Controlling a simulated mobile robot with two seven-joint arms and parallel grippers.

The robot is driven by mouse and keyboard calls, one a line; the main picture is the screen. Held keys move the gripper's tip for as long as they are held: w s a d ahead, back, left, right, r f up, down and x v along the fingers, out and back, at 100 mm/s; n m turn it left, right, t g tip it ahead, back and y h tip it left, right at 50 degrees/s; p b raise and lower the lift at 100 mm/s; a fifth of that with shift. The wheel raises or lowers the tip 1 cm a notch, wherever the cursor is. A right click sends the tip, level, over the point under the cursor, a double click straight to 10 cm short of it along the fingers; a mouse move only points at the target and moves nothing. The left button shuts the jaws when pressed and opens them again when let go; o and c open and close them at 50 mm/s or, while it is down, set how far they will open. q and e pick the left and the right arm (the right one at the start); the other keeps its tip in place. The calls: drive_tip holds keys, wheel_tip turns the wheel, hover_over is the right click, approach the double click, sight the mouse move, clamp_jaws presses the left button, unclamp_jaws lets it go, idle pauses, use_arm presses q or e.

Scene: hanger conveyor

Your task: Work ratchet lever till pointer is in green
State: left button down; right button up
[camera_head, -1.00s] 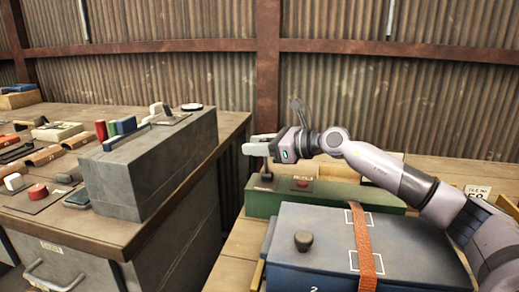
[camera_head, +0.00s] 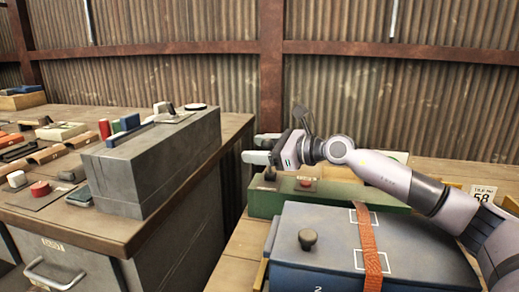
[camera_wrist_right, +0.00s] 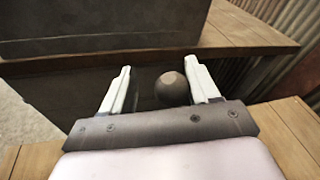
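My right gripper (camera_head: 263,149) reaches in from the right over the left end of a long green box (camera_head: 262,206). Its pale fingers are apart. A dark round knob (camera_head: 270,174) stands on that end of the box, just below the fingers. In the right wrist view a brown round knob (camera_wrist_right: 172,88) shows between the open fingers (camera_wrist_right: 160,80), nearer the right one; I cannot tell whether it touches. The lever's shaft is not clear. No pointer or green zone can be made out. My left gripper is not in view.
A red button (camera_head: 304,182) sits on the green box. A blue case (camera_head: 330,265) with a dark knob and orange strap (camera_head: 368,242) lies in front. A grey box (camera_head: 160,160) stands on the left bench, beyond a gap. A corrugated wall (camera_head: 400,110) closes the back.

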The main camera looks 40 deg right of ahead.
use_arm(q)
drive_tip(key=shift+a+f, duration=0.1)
use_arm(e)
drive_tip(key=shift+s, duration=0.1)
drive_tip(key=shift+s+d+f, duration=0.1)
drive_tip(key=shift+s+d, duration=0.05)
drive_tip(key=shift+s, duration=0.1)
drive_tip(key=b+v, duration=0.6)
drive_tip(key=b, duration=0.2)
drive_tip(key=shift+d, duration=0.15)
drive_tip(key=shift+s+b, duration=0.15)
drive_tip(key=shift+b, duration=0.35)
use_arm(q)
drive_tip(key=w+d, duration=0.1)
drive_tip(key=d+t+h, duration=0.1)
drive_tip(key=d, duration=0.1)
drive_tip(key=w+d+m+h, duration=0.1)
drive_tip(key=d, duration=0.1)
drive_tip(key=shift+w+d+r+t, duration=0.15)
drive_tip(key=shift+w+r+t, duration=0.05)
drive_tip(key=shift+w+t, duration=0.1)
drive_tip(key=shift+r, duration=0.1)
use_arm(e)
drive_tip(key=shift+r, duration=0.3)
